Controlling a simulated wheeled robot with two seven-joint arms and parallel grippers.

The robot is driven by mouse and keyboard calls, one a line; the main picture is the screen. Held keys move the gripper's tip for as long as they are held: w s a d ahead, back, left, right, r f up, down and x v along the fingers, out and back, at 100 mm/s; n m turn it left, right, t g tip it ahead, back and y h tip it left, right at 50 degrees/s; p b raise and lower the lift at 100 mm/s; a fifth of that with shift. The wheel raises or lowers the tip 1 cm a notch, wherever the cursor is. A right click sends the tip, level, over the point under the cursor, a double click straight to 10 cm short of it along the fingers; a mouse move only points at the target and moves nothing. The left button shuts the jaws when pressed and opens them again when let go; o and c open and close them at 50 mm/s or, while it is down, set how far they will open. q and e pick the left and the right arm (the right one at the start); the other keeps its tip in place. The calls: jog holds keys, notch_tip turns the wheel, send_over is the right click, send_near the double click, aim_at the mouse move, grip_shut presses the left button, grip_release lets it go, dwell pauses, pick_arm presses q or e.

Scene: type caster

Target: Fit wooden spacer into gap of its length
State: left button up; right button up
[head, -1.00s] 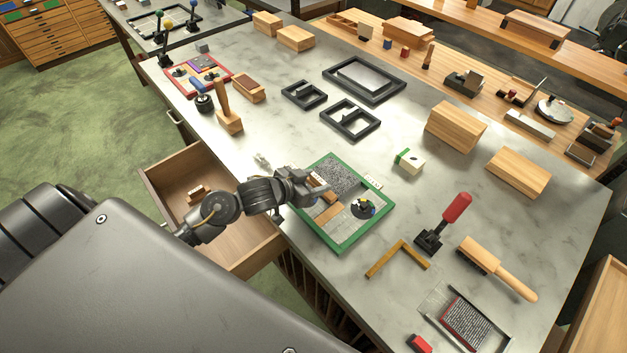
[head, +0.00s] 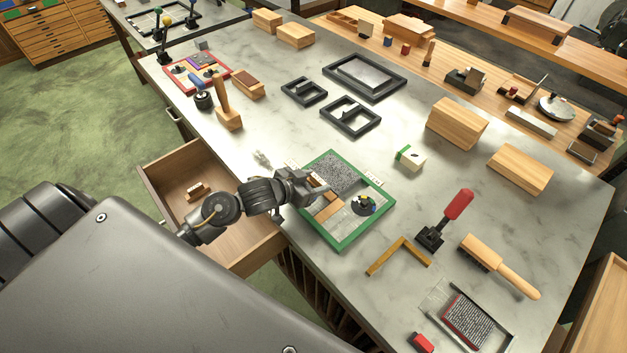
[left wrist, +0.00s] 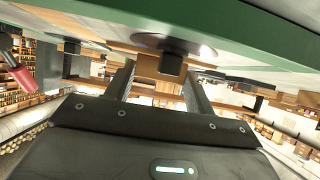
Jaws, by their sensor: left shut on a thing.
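My left gripper (head: 315,185) is over the frame's left side, shut on a small brown wooden spacer (head: 318,181). In the left wrist view the spacer (left wrist: 147,66) shows between the fingertips, close to the green frame's edge (left wrist: 220,37). The fingers hide part of the spacer, and I cannot tell whether it touches the frame's contents. My right gripper is not in view.
An open drawer (head: 160,190) holds a small wooden block. A green-and-white block (head: 410,158), a red-handled tool (head: 445,220), a brass angle (head: 400,252) and a brush (head: 498,267) lie right of the frame. Dark metal frames (head: 350,118) stand behind.

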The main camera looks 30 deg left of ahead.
pick_arm(q)
jog(key=shift+f, duration=0.2)
jog(key=o, duration=1.1)
jog(key=shift+c, duration=0.2)
notch_tip(320, 180, up, 6)
jog(key=p, duration=0.7)
